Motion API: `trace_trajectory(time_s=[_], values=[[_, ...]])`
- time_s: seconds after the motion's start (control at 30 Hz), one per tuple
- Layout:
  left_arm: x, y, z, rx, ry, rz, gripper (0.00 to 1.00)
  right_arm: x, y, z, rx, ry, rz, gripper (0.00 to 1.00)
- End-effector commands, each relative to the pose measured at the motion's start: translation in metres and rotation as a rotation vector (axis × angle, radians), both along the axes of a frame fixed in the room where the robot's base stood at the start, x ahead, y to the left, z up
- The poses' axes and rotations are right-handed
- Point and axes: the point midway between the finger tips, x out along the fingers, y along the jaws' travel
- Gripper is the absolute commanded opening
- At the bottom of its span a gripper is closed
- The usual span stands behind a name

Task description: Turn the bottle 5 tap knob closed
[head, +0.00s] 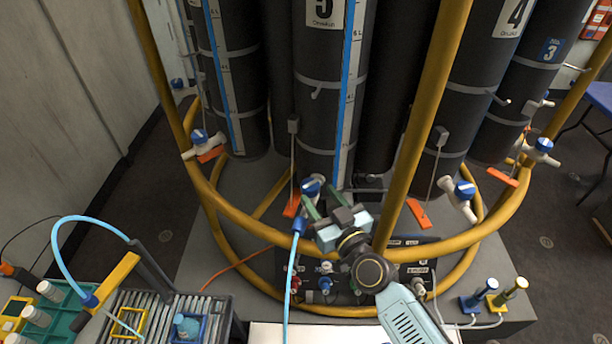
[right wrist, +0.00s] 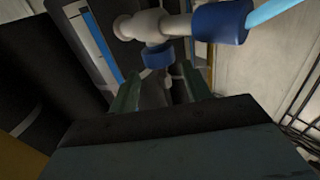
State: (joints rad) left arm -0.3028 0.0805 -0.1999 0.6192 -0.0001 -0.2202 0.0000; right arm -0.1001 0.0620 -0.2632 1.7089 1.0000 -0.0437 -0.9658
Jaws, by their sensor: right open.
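Bottle 5 (head: 318,110) is a tall black cylinder with a "5" label, at the top centre of the head view. Its tap has a blue knob (head: 311,186) low at the front. In the right wrist view the white tap body (right wrist: 150,26) carries the blue knob (right wrist: 158,57) facing my gripper. A blue connector (right wrist: 222,22) with a light blue hose joins the tap. My right gripper (head: 320,202) is open right at the tap. In the right wrist view its green fingers (right wrist: 160,86) stand either side of the knob's line; contact cannot be told. My left gripper is not in view.
A yellow tubular frame (head: 235,213) rings the bottles, with an upright (head: 428,110) right of my gripper. Neighbouring taps (head: 462,192) carry orange tags. A control panel (head: 325,283) sits below. A roller rack (head: 165,310) and green tray (head: 60,318) stand lower left.

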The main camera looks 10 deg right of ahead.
Motion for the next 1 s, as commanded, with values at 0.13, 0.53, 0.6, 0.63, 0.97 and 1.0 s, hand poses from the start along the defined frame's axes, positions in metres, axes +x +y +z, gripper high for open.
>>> trace_trajectory(time_s=[0.13,0.53,0.6,0.63,0.97,1.0], values=[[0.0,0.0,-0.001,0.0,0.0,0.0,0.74,0.031,0.01,0.001,0.001,-0.002,0.0,0.48],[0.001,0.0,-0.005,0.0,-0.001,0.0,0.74,0.071,0.023,0.0,0.0,0.0,0.001,0.48],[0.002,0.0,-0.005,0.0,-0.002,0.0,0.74,0.072,0.023,0.0,0.0,0.0,0.001,0.48],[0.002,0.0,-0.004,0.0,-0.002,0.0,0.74,0.072,0.023,0.0,0.0,0.0,0.001,0.48],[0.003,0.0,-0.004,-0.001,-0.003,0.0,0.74,0.072,0.023,0.0,0.0,0.0,0.0,0.29],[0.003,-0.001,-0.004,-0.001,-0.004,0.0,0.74,0.072,0.023,0.0,0.0,0.0,0.0,0.23]])
